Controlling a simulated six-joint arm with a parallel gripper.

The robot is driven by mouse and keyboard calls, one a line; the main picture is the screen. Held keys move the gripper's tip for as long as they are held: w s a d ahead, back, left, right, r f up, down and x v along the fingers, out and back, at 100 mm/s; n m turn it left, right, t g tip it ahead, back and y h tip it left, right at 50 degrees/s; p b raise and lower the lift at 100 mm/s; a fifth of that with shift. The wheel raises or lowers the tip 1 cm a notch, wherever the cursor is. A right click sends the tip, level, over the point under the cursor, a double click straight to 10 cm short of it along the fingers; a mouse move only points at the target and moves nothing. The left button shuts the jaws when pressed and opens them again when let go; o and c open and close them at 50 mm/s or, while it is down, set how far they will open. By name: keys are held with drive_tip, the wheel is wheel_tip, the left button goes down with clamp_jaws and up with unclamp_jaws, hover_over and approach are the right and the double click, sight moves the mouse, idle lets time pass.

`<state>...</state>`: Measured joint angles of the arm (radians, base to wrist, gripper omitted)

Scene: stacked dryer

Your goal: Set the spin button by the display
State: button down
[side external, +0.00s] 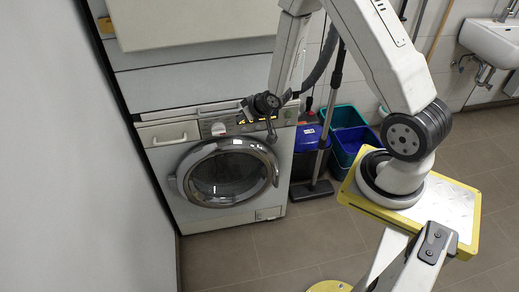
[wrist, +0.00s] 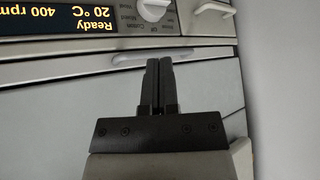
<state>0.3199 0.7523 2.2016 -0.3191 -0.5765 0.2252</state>
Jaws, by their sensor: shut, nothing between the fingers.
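The display (wrist: 60,20) is at the upper left of the wrist view, upside down, with orange text reading "Ready", "20 °C" and "400 rpm". It also shows as small orange text on the front panel in the side external view, partly hidden by my wrist. A white dial (wrist: 152,9) with printed labels around it sits beside the display. I cannot make out the spin button in either view. My gripper (wrist: 160,61) is shut and empty, its fingertips in front of the machine front near the panel's edge. I cannot tell whether they touch anything.
The machine's round door (side external: 228,172) is closed below the panel. A white drawer handle (wrist: 214,9) juts out beside the dial. A wall (side external: 80,160) runs close on the left. Blue and green bins (side external: 350,140) and a broom stand on the right.

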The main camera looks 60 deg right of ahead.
sight(252, 128)
drive_tip(key=s+d+f+m+t, duration=0.2)
drive_tip(key=s+f+t, duration=0.1)
drive_tip(key=f, duration=0.4)
drive_tip(key=s+d+f+m+t, duration=0.2)
drive_tip(key=s+f+m+t, duration=0.1)
drive_tip(key=f, duration=0.5)
drive_tip(key=shift+d+f+t+y, duration=0.3)
drive_tip(key=shift+d+t, duration=0.1)
drive_tip(key=shift+t, duration=0.5)
drive_tip(key=shift+d, duration=0.1)
drive_tip(key=shift+w+d, duration=3.05)
drive_tip(key=shift+w, duration=0.05)
drive_tip(key=shift+w+d, duration=0.55)
idle(1.1)
drive_tip(key=shift+s+a, duration=0.1)
drive_tip(key=shift+s, duration=0.05)
drive_tip(key=shift+s+a, duration=0.4)
drive_tip(key=shift+a, duration=0.05)
